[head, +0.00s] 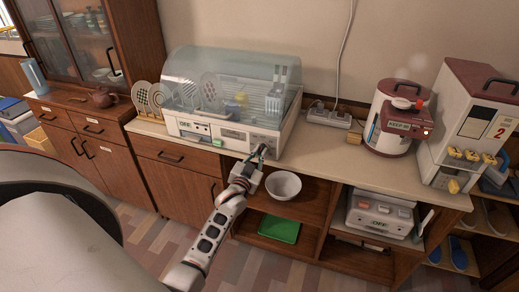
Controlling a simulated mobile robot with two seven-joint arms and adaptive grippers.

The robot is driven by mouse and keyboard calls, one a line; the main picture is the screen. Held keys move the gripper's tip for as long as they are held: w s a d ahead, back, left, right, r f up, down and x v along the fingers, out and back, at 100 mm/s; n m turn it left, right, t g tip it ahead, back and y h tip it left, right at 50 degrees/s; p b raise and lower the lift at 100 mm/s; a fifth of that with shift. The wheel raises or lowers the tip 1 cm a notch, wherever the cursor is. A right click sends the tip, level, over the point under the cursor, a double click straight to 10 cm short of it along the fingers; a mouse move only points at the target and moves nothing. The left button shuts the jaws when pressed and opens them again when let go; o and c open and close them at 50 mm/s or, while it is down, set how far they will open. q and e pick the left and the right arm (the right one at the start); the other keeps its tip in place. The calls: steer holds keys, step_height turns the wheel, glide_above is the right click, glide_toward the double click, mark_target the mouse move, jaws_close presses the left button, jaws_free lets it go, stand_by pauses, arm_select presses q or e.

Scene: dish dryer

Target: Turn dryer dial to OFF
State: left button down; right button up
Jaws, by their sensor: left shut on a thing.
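The dish dryer (263,138) stands on the counter, a white box with a clear domed lid (205,70) and dishes inside. Its front carries a sign reading OFF (190,128) at the left and a grey panel (232,135) to the right of it. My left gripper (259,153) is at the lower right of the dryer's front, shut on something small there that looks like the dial. The gripper's fingers hide this part, and I cannot read the dial's setting. My right gripper is not in view.
Plates (141,97) stand left of the dryer. A power strip (329,118), a rice cooker (390,120) and a dispenser (470,115) are to the right.

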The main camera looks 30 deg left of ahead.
arm_select(q)
steer(key=shift+n, duration=0.4)
steer(key=shift+n+p, duration=0.65)
steer(key=shift+n, duration=0.55)
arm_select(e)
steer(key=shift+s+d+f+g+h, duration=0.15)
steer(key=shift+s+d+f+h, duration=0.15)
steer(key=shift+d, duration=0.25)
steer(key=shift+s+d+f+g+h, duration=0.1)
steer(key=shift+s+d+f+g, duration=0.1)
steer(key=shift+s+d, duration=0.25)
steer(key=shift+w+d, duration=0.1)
arm_select(q)
steer(key=c, duration=2.1)
jaws_free()
steer(key=shift+c, duration=0.2)
